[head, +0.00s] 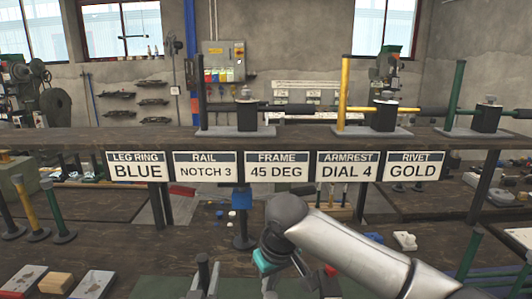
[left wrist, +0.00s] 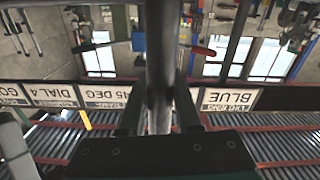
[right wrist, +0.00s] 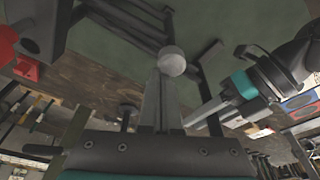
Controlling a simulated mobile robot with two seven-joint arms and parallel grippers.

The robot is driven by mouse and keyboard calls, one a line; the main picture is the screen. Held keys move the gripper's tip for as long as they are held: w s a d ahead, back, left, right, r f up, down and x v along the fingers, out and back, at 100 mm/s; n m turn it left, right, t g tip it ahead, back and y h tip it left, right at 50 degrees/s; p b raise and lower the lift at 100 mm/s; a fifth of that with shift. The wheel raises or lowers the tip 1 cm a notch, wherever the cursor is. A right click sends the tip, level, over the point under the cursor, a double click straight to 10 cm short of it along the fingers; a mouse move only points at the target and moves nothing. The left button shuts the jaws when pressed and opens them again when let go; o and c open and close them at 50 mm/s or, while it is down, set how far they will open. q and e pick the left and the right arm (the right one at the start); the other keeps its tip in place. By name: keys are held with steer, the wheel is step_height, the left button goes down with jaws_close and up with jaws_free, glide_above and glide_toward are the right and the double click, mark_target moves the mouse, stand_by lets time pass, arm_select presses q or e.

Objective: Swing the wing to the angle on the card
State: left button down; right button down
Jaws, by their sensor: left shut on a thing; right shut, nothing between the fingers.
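The FRAME card (head: 276,166) on the shelf front reads 45 DEG in the head view. In the left wrist view my left gripper (left wrist: 158,120) is shut on a dark grey bar (left wrist: 160,50) that runs away between its fingers. I cannot tell whether this bar is the wing. In the right wrist view my right gripper (right wrist: 160,100) is shut and empty. A grey round knob (right wrist: 172,61) lies just beyond its tips; I cannot tell if they touch. Thin dark bars (right wrist: 130,30) stand over a green surface behind. My right arm hides part of the bench in the head view.
Other cards read BLUE (head: 138,166), NOTCH 3 (head: 207,166), DIAL 4 (head: 347,166) and GOLD (head: 412,166). Coloured posts stand at the left (head: 28,205). A blue-topped post (head: 242,200) stands behind my right arm.

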mark_target(269, 298)
steer(key=shift+s, duration=0.15)
steer(key=shift+s, duration=0.75)
steer(key=shift+s, duration=0.65)
stand_by(0.4)
steer(key=shift+s+d, duration=0.1)
steer(key=shift+s, duration=0.5)
steer(key=shift+s, duration=0.15)
